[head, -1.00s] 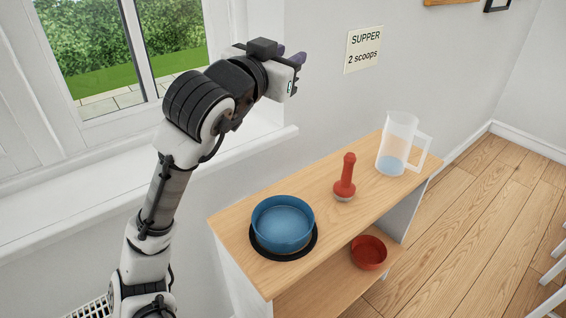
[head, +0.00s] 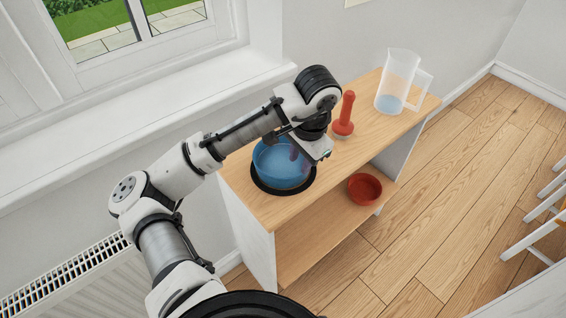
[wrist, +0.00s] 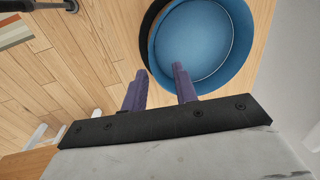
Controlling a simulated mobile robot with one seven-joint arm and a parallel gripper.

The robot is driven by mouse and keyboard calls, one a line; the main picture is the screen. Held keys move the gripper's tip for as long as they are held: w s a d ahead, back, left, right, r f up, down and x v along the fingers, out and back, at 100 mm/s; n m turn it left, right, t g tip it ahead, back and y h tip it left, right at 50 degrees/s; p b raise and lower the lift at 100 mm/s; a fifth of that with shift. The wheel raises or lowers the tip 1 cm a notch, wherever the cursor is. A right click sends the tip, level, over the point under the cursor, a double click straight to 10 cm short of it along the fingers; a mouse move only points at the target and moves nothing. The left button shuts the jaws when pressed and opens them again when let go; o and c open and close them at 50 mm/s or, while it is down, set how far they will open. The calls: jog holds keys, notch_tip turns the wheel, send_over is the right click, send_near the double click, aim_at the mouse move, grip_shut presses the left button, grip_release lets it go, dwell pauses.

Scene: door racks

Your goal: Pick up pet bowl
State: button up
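The blue pet bowl (head: 277,172) stands upright on a round black mat (head: 291,192) on the wooden unit's top. The wrist view shows its inside and rim (wrist: 240,52). My gripper (wrist: 159,70) is open, its purple fingers apart. It hangs over the bowl's right side in the head view (head: 298,156), pointing down. In the wrist view the near rim lies between the fingertips, the right finger over the bowl's inside and the left one outside. I cannot tell whether they touch it. My arm hides part of the far rim.
A red plunger-shaped tool (head: 345,115) and a clear jug (head: 397,82) stand farther along the wooden top (head: 368,128). A red bowl (head: 365,189) sits on the lower shelf. A window sill (head: 130,130) runs behind my arm.

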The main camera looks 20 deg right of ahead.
aim_at(300, 178)
jog(key=shift+w+d+f+p, duration=0.1)
jog(key=shift+f+p, duration=0.1)
jog(key=shift+f, duration=1.45)
jog(key=shift+w+d+f+p, duration=0.1)
jog(key=shift+f+p, duration=0.05)
jog(key=shift+f, duration=1.45)
grip_shut()
